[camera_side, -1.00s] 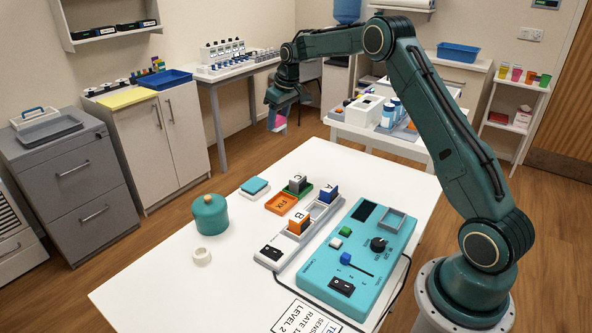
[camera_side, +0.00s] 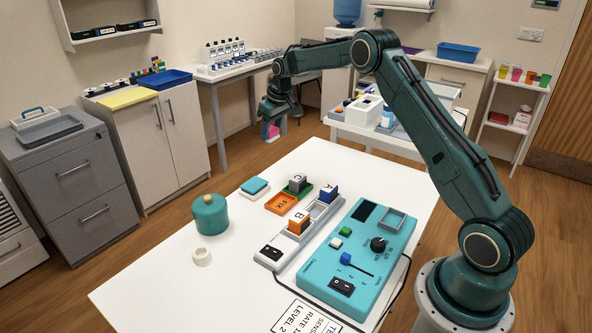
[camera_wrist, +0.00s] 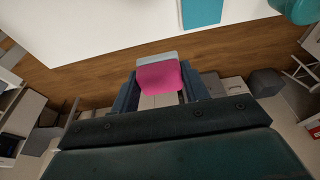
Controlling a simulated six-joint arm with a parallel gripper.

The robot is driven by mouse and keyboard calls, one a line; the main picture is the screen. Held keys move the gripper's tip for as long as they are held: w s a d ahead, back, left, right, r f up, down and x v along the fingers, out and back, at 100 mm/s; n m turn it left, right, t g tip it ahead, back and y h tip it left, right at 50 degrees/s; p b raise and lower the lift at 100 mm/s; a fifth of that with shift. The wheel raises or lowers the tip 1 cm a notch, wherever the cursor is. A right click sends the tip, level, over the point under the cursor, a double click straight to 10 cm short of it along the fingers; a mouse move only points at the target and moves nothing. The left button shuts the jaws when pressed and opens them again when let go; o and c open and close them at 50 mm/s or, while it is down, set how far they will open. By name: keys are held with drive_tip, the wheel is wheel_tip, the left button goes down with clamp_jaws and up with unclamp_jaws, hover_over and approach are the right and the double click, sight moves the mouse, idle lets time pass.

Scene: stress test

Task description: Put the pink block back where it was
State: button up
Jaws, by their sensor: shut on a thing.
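My gripper (camera_side: 273,120) is shut on the pink block (camera_side: 269,131), held in the air past the far left edge of the white table (camera_side: 165,268). In the wrist view, the pink block (camera_wrist: 159,76) with a grey edge sits between the two dark fingers; wooden floor shows beyond it. On the table, an orange tray marked FIX (camera_side: 281,203) looks empty. A grey block marked C (camera_side: 297,183) is at the green tray (camera_side: 303,194). An orange block marked B (camera_side: 298,221) and a blue block marked A (camera_side: 328,192) stand on the grey rail (camera_side: 312,228).
A teal panel (camera_side: 330,279) with knob, slider and switch lies at the right of the table. The table's near left is clear.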

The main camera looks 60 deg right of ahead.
sight(272, 178)
wheel_tip(272, 178, down, 14)
drive_tip(key=shift+f, duration=0.25)
idle(0.6)
drive_tip(key=shift+f, duration=0.15)
drive_tip(key=o, duration=0.6)
drive_tip(key=v, duration=1.2)
drive_tip(key=shift+r, duration=0.3)
